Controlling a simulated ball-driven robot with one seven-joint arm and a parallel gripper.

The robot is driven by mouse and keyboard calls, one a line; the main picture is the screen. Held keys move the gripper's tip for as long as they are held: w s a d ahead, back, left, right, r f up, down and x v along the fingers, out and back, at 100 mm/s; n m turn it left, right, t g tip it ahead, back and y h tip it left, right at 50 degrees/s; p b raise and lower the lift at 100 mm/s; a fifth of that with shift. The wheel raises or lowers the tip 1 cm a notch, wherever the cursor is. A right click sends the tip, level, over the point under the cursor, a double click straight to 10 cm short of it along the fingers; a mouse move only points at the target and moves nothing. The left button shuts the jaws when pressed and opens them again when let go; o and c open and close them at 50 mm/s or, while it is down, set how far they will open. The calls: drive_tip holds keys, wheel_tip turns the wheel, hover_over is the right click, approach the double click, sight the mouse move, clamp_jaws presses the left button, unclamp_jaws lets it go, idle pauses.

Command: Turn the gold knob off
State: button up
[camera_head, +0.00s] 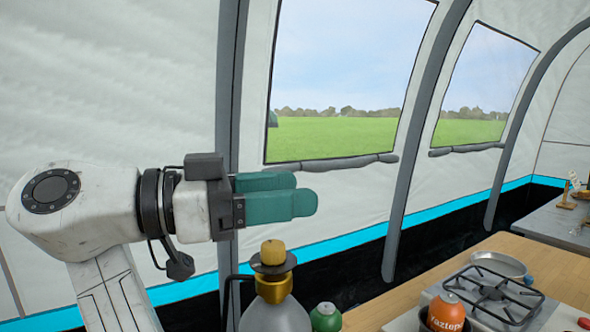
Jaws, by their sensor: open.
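The gold knob (272,253) sits on top of a dark disc and a brass-coloured collar, above a grey bottle (275,316) at the bottom centre. The bottle's lower part is cut off by the picture's edge. My gripper (305,193) has two green fingers pointing right. It is above the knob in the picture, with clear space between them, and it holds nothing. The fingers overlap in this view, so the gap between them shows only slightly; the gripper is open.
A green-topped container (325,318) stands close to the bottle's right. An orange canister (446,313), a stove (492,297) and a pan (499,265) are on or by the wooden table (550,265) at right. The tent wall (335,200) rises behind my gripper.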

drive_tip(key=s+d+r, duration=0.2)
drive_tip(key=s+r, duration=0.1)
drive_tip(key=s, duration=0.4)
drive_tip(key=shift+s+r+p, duration=0.15)
drive_tip(key=shift+s+p, duration=0.15)
drive_tip(key=shift+s, duration=0.05)
drive_tip(key=shift+d, duration=0.1)
